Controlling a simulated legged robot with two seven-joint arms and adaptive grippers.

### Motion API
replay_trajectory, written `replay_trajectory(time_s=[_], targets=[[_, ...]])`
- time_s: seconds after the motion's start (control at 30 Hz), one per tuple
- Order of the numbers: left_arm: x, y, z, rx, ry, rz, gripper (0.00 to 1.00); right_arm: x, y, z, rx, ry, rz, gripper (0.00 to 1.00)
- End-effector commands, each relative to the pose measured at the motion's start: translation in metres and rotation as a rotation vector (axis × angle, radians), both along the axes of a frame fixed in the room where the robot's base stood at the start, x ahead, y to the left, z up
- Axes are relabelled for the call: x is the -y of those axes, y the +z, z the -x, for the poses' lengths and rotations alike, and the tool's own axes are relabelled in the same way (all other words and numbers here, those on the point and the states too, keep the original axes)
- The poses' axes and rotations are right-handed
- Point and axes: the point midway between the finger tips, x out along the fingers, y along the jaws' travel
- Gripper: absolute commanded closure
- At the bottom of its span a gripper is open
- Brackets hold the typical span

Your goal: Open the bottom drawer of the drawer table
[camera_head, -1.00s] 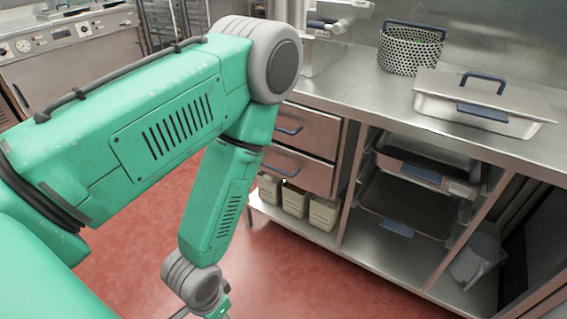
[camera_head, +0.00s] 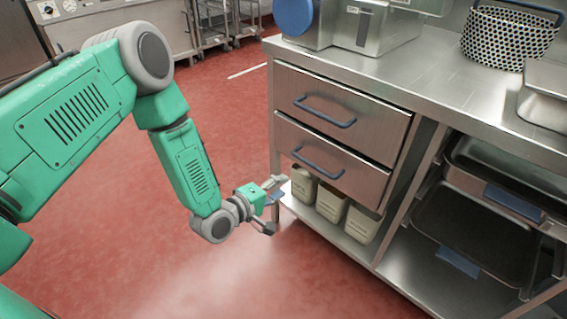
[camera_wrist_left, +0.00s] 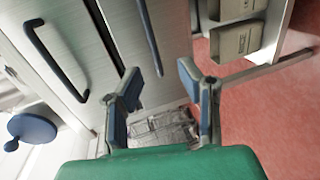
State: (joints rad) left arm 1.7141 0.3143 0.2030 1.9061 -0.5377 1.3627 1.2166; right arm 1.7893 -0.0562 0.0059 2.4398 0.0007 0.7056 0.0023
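The drawer table (camera_head: 420,70) stands at the right in the head view, with two steel drawers at its left end. The bottom drawer (camera_head: 350,180) looks shut, and its blue bar handle (camera_head: 318,163) is clear. The top drawer (camera_head: 370,118) also looks shut. My left gripper (camera_head: 272,208) is open and empty, low and to the left of the bottom drawer, apart from its handle. In the left wrist view, the bottom drawer's handle (camera_wrist_left: 150,38) lies ahead of the spread fingers (camera_wrist_left: 160,86), and the top drawer's handle (camera_wrist_left: 54,62) is farther left. My right gripper is out of view.
Beige bins (camera_head: 332,202) stand on the lower shelf under the drawers, close to my left gripper. Trays (camera_head: 480,230) sit in the open bay at the right. A perforated basket (camera_head: 508,40) is on the worktop. Red floor (camera_head: 200,260) before the table is clear.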

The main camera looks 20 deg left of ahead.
Motion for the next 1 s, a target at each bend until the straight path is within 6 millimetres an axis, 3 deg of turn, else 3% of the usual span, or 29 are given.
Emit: replay_trajectory(time_s=[0.27, 0.7, 1.0], targets=[[0.009, 0.0, -0.03, 0.027, 0.007, 0.043, 0.68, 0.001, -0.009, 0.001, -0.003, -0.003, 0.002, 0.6], [0.036, -0.021, -0.111, 0.023, 0.009, 0.046, 0.68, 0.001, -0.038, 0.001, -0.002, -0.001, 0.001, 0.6], [0.045, -0.024, -0.133, 0.02, 0.009, 0.044, 0.68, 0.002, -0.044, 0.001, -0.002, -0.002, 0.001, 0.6]])
